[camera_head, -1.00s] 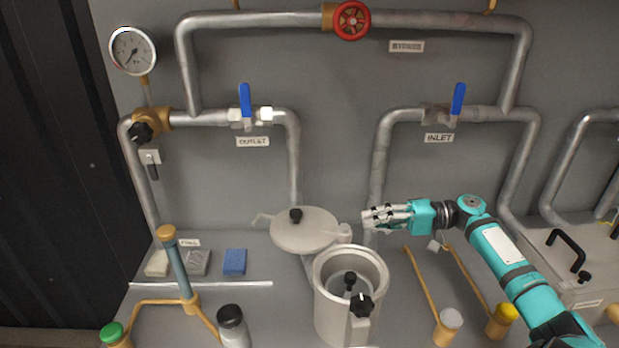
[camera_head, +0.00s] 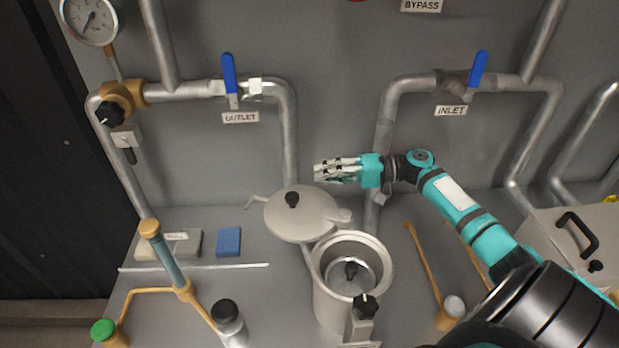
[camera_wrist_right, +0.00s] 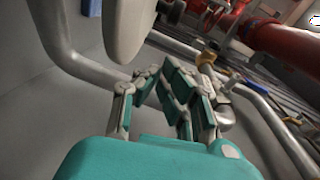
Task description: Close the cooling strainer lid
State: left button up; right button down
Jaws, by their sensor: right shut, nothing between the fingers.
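The cooling strainer is a light grey cylindrical pot (camera_head: 322,290) at the lower middle of the head view, with its mouth open. Its round lid (camera_head: 301,222), with a black knob (camera_head: 292,199), is swung out to the back left of the pot. A black-knobbed part shows inside the pot. My right gripper (camera_head: 318,172) is shut and empty, pointing left, above and a little right of the lid and apart from it. In the right wrist view the lid (camera_wrist_right: 115,28) shows as a pale disc seen nearly edge-on, beyond the fingers (camera_wrist_right: 165,85). My left gripper is not in view.
Pipes with blue-handled outlet (camera_head: 229,75) and inlet (camera_head: 478,70) valves run along the back wall. A black-capped bottle (camera_head: 228,322) and a blue pump handle (camera_head: 168,262) stand left of the pot. A grey box (camera_head: 570,235) with a black handle stands at right.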

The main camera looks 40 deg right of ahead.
aim_at(310, 196)
jog(key=a+p, duration=0.2)
jog(key=a, duration=0.1)
jog(key=shift+a+f, duration=0.1)
jog(key=shift+a, duration=0.25)
jog(key=shift+s+a+f, duration=0.1)
jog(key=shift+s+a, duration=0.1)
jog(key=shift+a, duration=0.2)
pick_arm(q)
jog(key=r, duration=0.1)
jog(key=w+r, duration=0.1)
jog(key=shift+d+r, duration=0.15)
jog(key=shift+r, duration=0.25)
pick_arm(e)
jog(key=shift+w+f, duration=0.1)
jog(key=shift+f, duration=0.05)
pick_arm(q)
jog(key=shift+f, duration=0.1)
